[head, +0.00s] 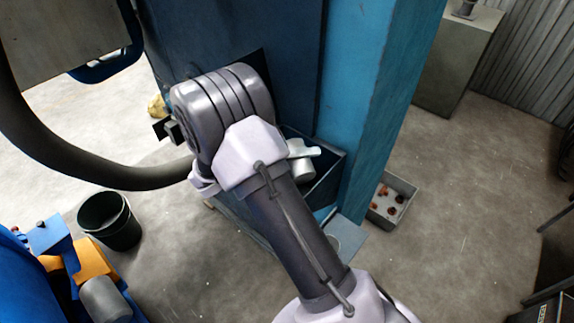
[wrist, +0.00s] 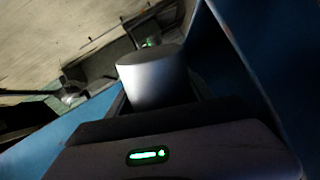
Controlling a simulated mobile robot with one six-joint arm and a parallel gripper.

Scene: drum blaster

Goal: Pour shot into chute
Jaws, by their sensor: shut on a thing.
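In the wrist view a plain grey metal cup (wrist: 155,82) stands just beyond my gripper (wrist: 156,112), which is shut on it. The fingertips are hidden behind the gripper's dark body. Blue walls lie on both sides of the cup. In the head view the open blue chute (head: 333,172) is on the side of the blue machine, partly behind my arm. A pale grey cylinder shows over its opening; I cannot tell whether it is the cup or part of my wrist. No shot is visible, and the cup's inside is hidden.
The tall blue machine column (head: 362,110) rises right beside my arm. A grey tray (head: 408,187) with several reddish-brown pieces is on the floor to its right. A black bucket (head: 110,222) stands at the left, below a thick dark hose (head: 100,175).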

